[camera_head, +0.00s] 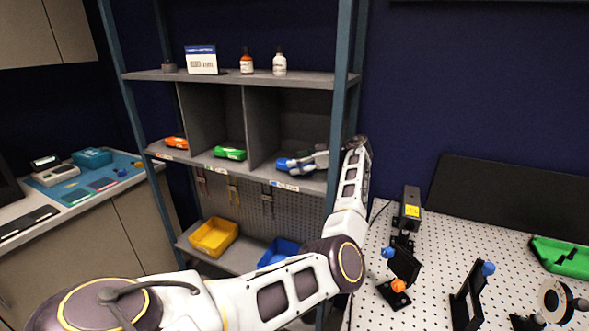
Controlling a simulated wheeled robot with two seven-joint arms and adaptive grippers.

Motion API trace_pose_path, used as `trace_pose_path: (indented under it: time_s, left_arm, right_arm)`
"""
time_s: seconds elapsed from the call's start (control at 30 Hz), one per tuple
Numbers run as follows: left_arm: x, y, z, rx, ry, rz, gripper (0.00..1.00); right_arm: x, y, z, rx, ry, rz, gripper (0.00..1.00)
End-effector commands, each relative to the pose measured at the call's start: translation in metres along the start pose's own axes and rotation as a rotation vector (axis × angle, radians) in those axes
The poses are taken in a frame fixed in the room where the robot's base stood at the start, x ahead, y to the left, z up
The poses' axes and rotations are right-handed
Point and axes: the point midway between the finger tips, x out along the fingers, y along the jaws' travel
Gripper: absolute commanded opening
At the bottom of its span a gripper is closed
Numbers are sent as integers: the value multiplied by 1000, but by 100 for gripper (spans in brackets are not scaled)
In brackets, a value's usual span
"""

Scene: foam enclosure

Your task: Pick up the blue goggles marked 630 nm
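The blue goggles (283,164) sit in the right-hand compartment of the shelf, behind a label on the shelf edge too small to read. My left arm comes in from the lower left, bends up at the right shelf post, and its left gripper (301,161) points left into that compartment. The gripper's fingers are at the goggles and overlap their right part. I cannot tell whether the fingers are closed on them. Green goggles (230,153) lie in the middle compartment and orange goggles (176,142) in the left one. My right gripper is out of view.
The blue-grey shelf post (341,98) stands close to my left wrist. Bottles (279,62) and a box (201,60) stand on the top shelf. Yellow (214,238) and blue (279,252) bins sit below. An optics table (440,250) with mounts is at the right.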

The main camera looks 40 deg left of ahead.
Motion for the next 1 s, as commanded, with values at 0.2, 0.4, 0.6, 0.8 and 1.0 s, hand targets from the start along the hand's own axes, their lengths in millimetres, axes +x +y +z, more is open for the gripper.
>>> trace_pose_path:
  time_s: [0.2,0.4,0.6,0.8,1.0]
  left_arm:
    - [0,0,0,0,0,0,68]
    - [0,0,0,0,0,0,42]
    - [0,0,0,0,0,0,24]
    - [-1,0,-1,0,0,0,23]
    - [-4,0,-9,-2,1,1,23]
  right_arm:
    - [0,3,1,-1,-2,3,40]
    - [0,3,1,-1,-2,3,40]
    - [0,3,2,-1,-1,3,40]
    - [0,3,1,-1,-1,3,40]
    - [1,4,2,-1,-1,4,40]
